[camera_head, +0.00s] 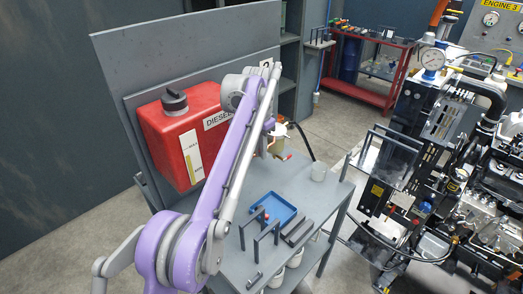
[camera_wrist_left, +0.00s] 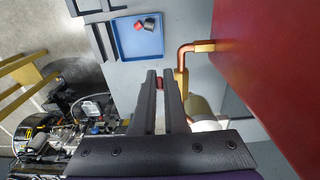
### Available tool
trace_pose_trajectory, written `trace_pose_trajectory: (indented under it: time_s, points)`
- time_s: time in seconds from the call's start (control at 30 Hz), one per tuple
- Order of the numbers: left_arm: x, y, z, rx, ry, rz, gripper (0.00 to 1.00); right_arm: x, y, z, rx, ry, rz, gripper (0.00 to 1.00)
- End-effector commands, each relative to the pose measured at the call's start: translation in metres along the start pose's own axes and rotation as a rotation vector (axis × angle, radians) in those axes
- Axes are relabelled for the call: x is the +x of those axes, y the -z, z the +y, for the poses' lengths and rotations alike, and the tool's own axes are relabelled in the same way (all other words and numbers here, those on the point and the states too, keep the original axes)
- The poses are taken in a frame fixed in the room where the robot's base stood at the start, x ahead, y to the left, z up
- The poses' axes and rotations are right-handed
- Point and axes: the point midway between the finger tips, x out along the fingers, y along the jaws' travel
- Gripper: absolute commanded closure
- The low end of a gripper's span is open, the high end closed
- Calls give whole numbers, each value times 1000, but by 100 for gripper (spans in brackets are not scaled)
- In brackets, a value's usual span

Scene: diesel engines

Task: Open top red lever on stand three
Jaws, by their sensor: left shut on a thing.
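The red lever (camera_wrist_left: 160,84) shows as a small red piece between the fingertips of my left gripper (camera_wrist_left: 159,76) in the left wrist view. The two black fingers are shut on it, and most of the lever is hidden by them. A copper pipe (camera_wrist_left: 183,65) bends down just right of the fingers, beside the red diesel tank (camera_wrist_left: 270,70). In the head view the red diesel tank (camera_head: 185,135) is on the stand (camera_head: 225,200), and my purple arm covers part of it. The gripper is hard to make out there. My right gripper is not in view.
An engine (camera_head: 430,170) stands at right. A red cart (camera_head: 365,65) is at the back. Floor between is clear.

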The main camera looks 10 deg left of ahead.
Motion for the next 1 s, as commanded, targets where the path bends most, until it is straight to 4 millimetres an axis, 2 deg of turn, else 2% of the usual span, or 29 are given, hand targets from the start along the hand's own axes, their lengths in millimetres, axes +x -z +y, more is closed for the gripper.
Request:
trace_pose_trajectory:
  time_s: [0.5, 1.0]
  points:
    - [18, -16, 0, -5, 2, 408, 100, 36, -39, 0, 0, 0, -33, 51]
    - [32, -22, -1, -4, 2, 799, 100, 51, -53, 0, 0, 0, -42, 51]
